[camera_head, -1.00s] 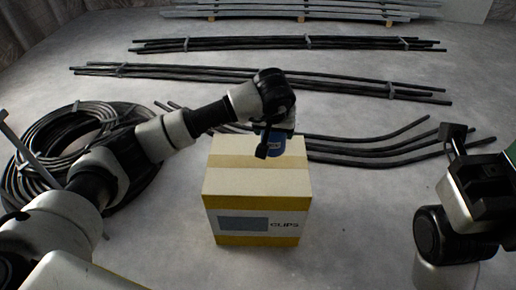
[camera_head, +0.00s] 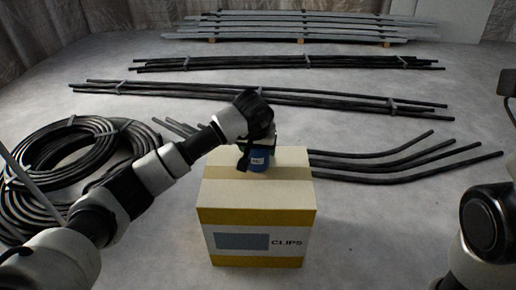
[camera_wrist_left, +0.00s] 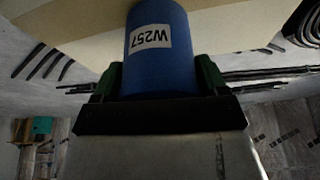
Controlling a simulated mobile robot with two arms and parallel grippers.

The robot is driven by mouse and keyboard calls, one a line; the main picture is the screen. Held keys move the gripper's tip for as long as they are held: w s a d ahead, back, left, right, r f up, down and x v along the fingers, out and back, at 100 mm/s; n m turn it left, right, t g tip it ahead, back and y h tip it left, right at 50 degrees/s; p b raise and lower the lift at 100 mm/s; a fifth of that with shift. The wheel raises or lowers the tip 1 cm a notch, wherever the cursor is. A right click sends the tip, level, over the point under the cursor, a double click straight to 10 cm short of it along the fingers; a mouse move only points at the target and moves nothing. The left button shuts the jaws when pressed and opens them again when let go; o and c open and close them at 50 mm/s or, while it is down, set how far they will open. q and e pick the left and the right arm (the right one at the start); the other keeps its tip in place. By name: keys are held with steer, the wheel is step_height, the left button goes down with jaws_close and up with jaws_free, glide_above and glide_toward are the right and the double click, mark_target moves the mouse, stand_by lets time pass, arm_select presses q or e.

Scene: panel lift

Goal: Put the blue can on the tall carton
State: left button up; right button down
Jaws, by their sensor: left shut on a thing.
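The blue can (camera_head: 258,161) is at the top of the tall carton (camera_head: 255,222), toward its back edge. The carton is tan and yellow and carries the word CLIPS. My left gripper (camera_head: 256,150) is shut on the can from above and behind. In the left wrist view the blue can (camera_wrist_left: 157,50) shows a white label reading W257, between the two dark green fingers of my left gripper (camera_wrist_left: 157,82). The carton's pale top (camera_wrist_left: 80,30) lies beyond it. I cannot tell whether the can touches the carton top. The right gripper is out of view; only part of my right arm shows.
A coil of black cable (camera_head: 65,165) lies at the left. Bundles of dark rods (camera_head: 270,96) and bent bars (camera_head: 410,160) lie behind the carton.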

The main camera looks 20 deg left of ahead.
arm_select(q)
steer(key=o, duration=1.1)
steer(key=shift+f, duration=0.1)
